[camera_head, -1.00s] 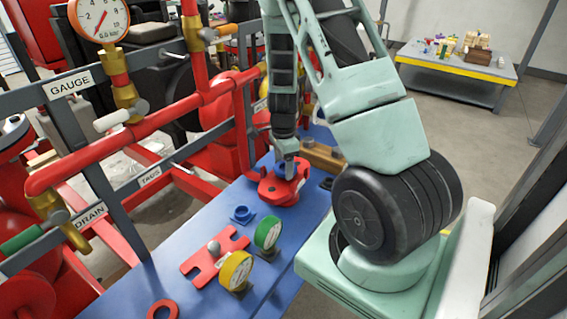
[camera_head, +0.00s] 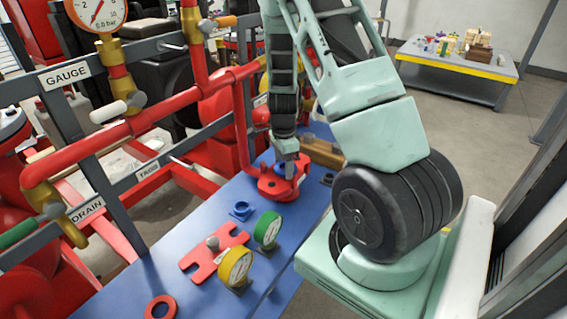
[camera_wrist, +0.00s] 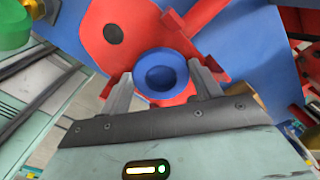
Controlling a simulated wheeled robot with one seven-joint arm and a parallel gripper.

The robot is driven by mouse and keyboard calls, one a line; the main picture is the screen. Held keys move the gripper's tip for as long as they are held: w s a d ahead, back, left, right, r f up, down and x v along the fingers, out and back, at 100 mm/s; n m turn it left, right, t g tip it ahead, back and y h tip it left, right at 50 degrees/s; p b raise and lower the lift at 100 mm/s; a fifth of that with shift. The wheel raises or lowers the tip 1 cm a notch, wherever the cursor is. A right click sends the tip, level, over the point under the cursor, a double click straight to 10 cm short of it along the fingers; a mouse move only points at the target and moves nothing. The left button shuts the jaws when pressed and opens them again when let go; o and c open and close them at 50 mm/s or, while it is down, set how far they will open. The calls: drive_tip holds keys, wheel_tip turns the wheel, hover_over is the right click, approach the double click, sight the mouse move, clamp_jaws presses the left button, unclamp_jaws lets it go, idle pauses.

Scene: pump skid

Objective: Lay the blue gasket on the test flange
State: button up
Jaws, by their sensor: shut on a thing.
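The test flange appears to be the red round piece with lugs (camera_head: 283,186) near the far end of the blue bench; its red face with a dark hole also fills the upper wrist view (camera_wrist: 105,50). My gripper (camera_head: 291,172) points down over it. In the wrist view my gripper (camera_wrist: 162,84) has its two fingers on either side of the blue gasket (camera_wrist: 164,75), shut on its rim. The gasket looks flat and lies over the red flange face. Whether it touches the flange is hard to tell.
Red pipes (camera_head: 95,143) run along the left. A wooden block (camera_head: 322,153) stands behind the flange.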

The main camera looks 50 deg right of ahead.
drive_tip(key=o, duration=1.1)
drive_tip(key=shift+c, duration=0.2)
wheel_tip(320, 180, up, 17)
drive_tip(key=shift+r+b, duration=0.2)
drive_tip(key=shift+b, duration=0.2)
drive_tip(key=a+n+y, duration=0.1)
drive_tip(key=a+n, duration=1.2)
drive_tip(key=a, duration=0.9)
drive_tip(key=s+a+n+b, duration=0.1)
drive_tip(key=s+a+n, duration=1.6)
drive_tip(key=a+n, duration=0.1)
drive_tip(key=shift+s+n, duration=0.25)
drive_tip(key=shift+n, duration=0.05)
